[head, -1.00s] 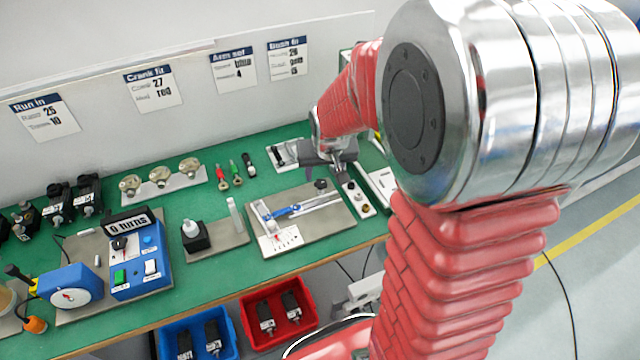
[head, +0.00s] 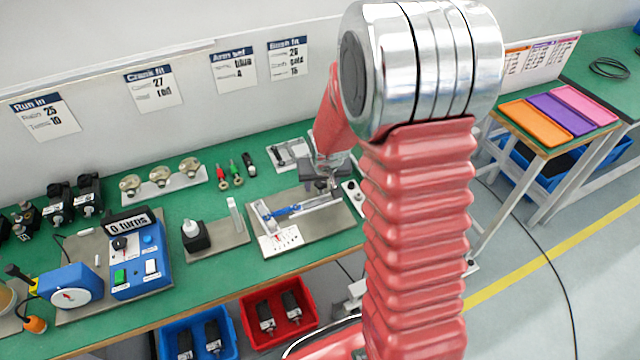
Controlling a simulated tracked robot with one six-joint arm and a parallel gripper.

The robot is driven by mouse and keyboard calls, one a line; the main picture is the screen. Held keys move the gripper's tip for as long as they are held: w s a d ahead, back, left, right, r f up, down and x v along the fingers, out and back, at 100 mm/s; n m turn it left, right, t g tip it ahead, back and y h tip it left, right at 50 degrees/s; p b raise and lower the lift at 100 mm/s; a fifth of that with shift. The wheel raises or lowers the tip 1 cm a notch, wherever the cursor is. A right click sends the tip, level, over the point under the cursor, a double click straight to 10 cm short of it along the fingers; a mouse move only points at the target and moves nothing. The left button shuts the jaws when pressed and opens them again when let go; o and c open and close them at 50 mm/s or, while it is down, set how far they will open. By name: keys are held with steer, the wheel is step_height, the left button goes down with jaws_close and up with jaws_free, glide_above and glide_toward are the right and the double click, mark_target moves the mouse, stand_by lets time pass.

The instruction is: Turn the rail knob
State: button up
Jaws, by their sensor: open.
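The rail fixture (head: 281,242) is a white and grey device on a grey plate, with a metal rail (head: 318,205) and a blue part (head: 284,211) along it. My gripper (head: 324,186) is over the right, far end of this plate, above or at the place of the small black rail knob. The knob itself is hidden behind my gripper, and I cannot tell whether the fingers are around it or above it. The gripper is open; its fingertips are small and hard to make out.
A blue control box (head: 140,268) with a "0 turns" display stands at left. Screwdrivers (head: 236,173) and a tray of metal discs (head: 165,185) lie behind. Red (head: 278,332) and blue bins sit below the bench edge.

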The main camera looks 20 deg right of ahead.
steer(key=shift+f, duration=0.1)
steer(key=shift+c, duration=0.2)
steer(key=c, duration=1)
steer(key=shift+n+y, duration=0.3)
steer(key=shift+n, duration=0.3)
steer(key=o, duration=1)
steer(key=shift+o, duration=0.2)
steer(key=v, duration=1.3)
steer(key=shift+s+r, duration=0.15)
steer(key=shift+r, duration=0.2)
